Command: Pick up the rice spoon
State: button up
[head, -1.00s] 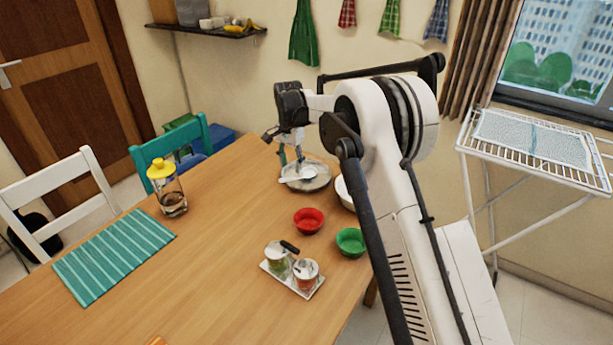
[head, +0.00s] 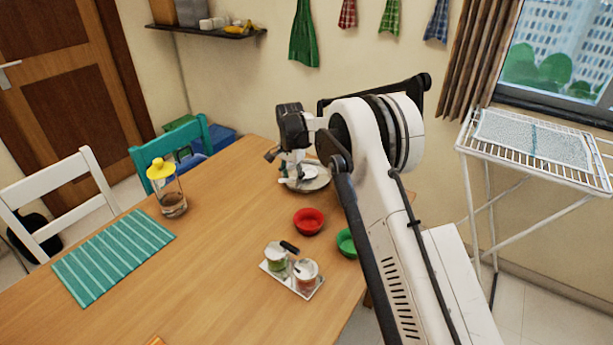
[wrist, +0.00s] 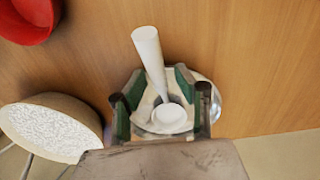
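The white rice spoon (wrist: 149,55) lies over a round grey dish (wrist: 209,88) in the wrist view. Its handle points up and left, and its round end is lower, between my fingers. My gripper (wrist: 162,92) is open, with green-padded fingers on both sides of the spoon and gaps showing beside it. In the head view my gripper (head: 298,180) is down at the dish (head: 318,183), and part of the white spoon (head: 310,172) shows beside the fingers. Whether the fingertips touch the dish is unclear.
A bowl of white rice (wrist: 48,128) is close to the dish. A red bowl (head: 309,221) and a green bowl (head: 347,243) stand nearer, with a tray of jars (head: 315,292). A yellow-topped jar (head: 172,203) is at left. The table's middle is clear.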

grip_shut()
jog(key=shift+r, duration=0.1)
jog(key=shift+r, duration=0.6)
notch_tip(320, 180, up, 3)
jog(key=shift+f, duration=0.15)
jog(key=s+a+r, duration=0.5)
jog(key=a+r, duration=0.2)
jog(key=a, duration=0.3)
jog(key=shift+a+p, duration=0.25)
jog(key=shift+p, duration=0.05)
